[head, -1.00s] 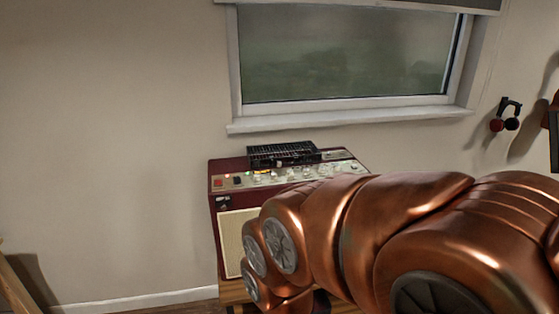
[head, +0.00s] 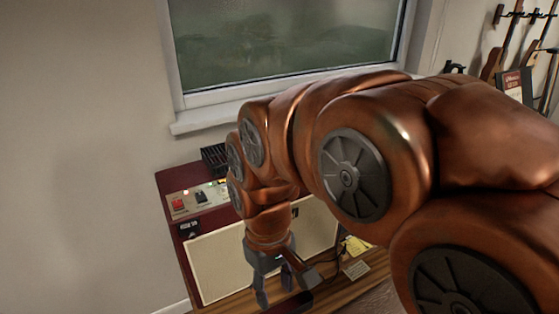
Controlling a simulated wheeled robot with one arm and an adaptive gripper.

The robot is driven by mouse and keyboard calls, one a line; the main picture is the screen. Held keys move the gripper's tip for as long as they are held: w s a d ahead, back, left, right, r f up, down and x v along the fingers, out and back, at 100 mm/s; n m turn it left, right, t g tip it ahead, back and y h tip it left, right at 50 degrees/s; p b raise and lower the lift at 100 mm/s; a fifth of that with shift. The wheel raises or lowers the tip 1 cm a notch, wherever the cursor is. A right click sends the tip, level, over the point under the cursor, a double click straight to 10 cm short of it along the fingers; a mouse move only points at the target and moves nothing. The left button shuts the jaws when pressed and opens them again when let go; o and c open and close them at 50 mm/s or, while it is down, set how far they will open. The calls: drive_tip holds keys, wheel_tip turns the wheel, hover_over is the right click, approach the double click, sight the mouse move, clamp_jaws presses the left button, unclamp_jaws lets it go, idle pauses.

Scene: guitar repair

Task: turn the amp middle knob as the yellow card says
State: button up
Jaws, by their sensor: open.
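The amp (head: 175,181) is a dark red cabinet with a cream front cloth, below the window. Its pale control panel (head: 205,195) shows a red switch and a lit lamp at the left end. My arm hides the rest of the panel, so the middle knob is out of sight. A yellow card (head: 357,245) lies at the amp's lower right front; its writing is too small to read. My gripper (head: 283,296) hangs open and empty, pointing down, in front of the amp's cream cloth and below the panel.
The amp stands on a wooden surface (head: 350,283). A small pale label (head: 356,269) and a dark cable are near the yellow card. A black vented box (head: 214,157) sits on the amp's top. Guitars (head: 510,45) hang at the upper right.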

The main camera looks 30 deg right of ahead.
drive_tip(key=w+d+r+n+p, duration=0.1)
drive_tip(key=w+d+r+n, duration=0.1)
drive_tip(key=w+d, duration=0.5)
drive_tip(key=w+d+r+n+t+p, duration=0.1)
drive_tip(key=w+d, duration=0.6)
drive_tip(key=w, duration=0.7)
drive_tip(key=w+d+r+n+p, duration=0.1)
drive_tip(key=w+d+r+n, duration=0.2)
drive_tip(key=w+d, duration=0.5)
drive_tip(key=shift+w+d+r+n+t, duration=0.1)
drive_tip(key=shift+w+r+n+t, duration=0.15)
drive_tip(key=shift+w, duration=0.45)
drive_tip(key=shift+w+r+n+t, duration=0.15)
drive_tip(key=shift+w+r, duration=0.2)
drive_tip(key=shift+w, duration=0.3)
drive_tip(key=shift+w+d+f, duration=0.25)
drive_tip(key=shift+w+d, duration=0.05)
drive_tip(key=shift+d, duration=0.15)
drive_tip(key=shift+f+p, duration=1.2)
drive_tip(key=shift+f, duration=2.55)
drive_tip(key=shift+c, duration=0.3)
clamp_jaws()
